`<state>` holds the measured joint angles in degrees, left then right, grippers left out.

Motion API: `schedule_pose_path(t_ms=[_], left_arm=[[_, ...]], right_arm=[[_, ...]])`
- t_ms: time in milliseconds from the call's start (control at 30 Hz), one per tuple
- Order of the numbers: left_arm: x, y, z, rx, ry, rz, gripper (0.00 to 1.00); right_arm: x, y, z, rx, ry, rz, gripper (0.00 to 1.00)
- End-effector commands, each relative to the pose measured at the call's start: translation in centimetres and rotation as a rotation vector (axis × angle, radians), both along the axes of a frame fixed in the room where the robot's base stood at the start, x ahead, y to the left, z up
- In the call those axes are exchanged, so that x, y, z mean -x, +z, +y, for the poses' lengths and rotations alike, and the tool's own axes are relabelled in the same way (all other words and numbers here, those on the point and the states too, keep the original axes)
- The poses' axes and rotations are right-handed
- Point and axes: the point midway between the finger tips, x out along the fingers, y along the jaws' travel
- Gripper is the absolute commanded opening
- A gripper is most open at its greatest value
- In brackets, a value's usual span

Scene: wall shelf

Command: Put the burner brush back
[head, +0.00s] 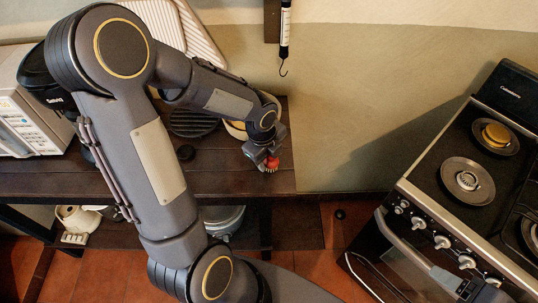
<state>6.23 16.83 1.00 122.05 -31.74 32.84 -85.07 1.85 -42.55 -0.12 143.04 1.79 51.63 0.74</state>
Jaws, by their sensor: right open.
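A small red burner brush (271,163) with a pale lower end shows at the fingertips of my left gripper (266,157), near the front right corner of the dark wooden shelf (230,184). My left gripper looks shut on it; the fingers hide part of it, and I cannot tell whether it touches the shelf. My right gripper (484,291) is open at the lower right edge of the picture, in front of the stove, partly cut off.
The stove (412,187) stands at the right with burners and knobs. A hanging scale (285,30) with a hook is on the wall. A dark ribbed disc (192,123) and a pale round item (236,131) sit on the shelf. A microwave (28,125) is at the left.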

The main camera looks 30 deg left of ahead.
Motion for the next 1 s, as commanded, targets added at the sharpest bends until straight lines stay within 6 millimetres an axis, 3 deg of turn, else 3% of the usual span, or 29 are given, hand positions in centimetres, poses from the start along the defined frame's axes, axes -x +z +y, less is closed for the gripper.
schedule_pose_path(t_ms=[100, 467, 1000], left_arm=[[0.0, 0.0, 0.0, 0.000, 0.000, 0.000, 0.62], [0.0, 0.9, 0.0, 0.000, 0.002, -0.002, 0.62], [1.8, 10.9, 0.4, -0.001, 0.000, -0.004, 0.62]], right_arm=[[0.0, 0.0, 0.0, 0.000, 0.000, 0.000, 0.71], [0.0, 0.4, 0.0, 0.000, 0.000, 0.000, 0.71], [0.0, 1.3, 0.0, 0.000, 0.000, 0.000, 0.71]])
